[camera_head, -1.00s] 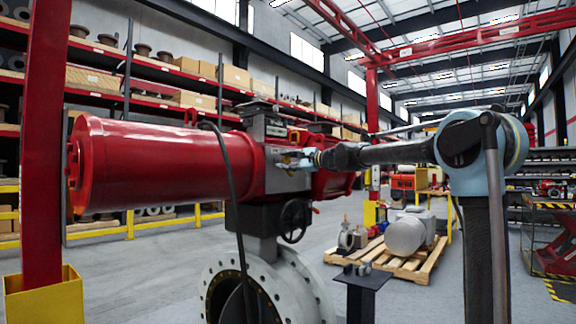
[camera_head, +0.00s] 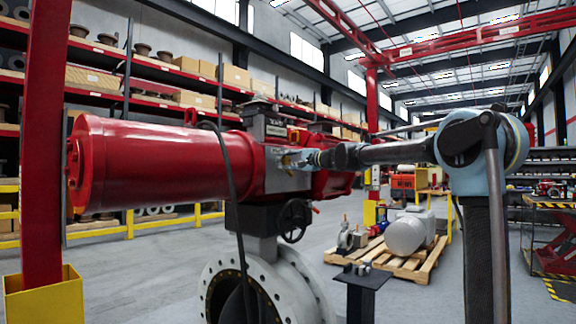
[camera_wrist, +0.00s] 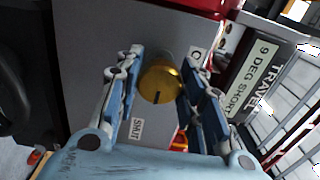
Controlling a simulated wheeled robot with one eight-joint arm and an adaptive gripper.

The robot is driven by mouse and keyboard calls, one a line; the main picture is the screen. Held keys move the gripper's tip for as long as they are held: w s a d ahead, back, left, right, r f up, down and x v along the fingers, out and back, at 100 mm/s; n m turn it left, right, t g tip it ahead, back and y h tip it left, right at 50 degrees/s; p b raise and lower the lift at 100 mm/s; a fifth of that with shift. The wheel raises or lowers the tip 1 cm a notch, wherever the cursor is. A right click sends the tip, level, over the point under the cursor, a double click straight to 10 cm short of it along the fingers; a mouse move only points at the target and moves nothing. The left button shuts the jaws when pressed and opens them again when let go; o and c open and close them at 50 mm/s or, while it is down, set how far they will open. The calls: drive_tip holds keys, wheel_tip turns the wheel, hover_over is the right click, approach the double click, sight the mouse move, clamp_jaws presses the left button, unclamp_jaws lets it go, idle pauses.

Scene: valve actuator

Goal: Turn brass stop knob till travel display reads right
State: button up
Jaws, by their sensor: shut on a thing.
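The brass stop knob (camera_wrist: 165,82) shows in the wrist view, round and gold, with a short dark mark on its face. It sits on a grey plate (camera_wrist: 100,30) of the actuator. My gripper (camera_wrist: 162,64) is shut on the knob, one blue finger on each side. A SHUT label (camera_wrist: 136,129) is below the knob, and a small round-marked label (camera_wrist: 193,54) is at its upper right. The travel display (camera_wrist: 258,80) reads "9 DEG SHORT", tilted in the picture. In the head view my gripper (camera_head: 300,160) is at the red actuator's (camera_head: 165,160) grey middle block; the knob is hidden there.
A black cable (camera_head: 232,190) hangs in front of the actuator. A black handwheel (camera_head: 293,220) and a large flanged valve (camera_head: 310,285) are below. A dark stand (camera_head: 362,278) stands to the right, with a loaded pallet (camera_head: 400,262) behind it. Open floor lies to the left.

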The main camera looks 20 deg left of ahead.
drive_tip(key=shift+f, duration=0.15)
drive_tip(key=o, duration=1.1)
drive_tip(key=shift+d, duration=0.1)
drive_tip(key=v, duration=1.1)
drive_tip(key=shift+s+d, duration=0.1)
drive_tip(key=shift+d, duration=0.3)
drive_tip(key=shift+f, duration=0.15)
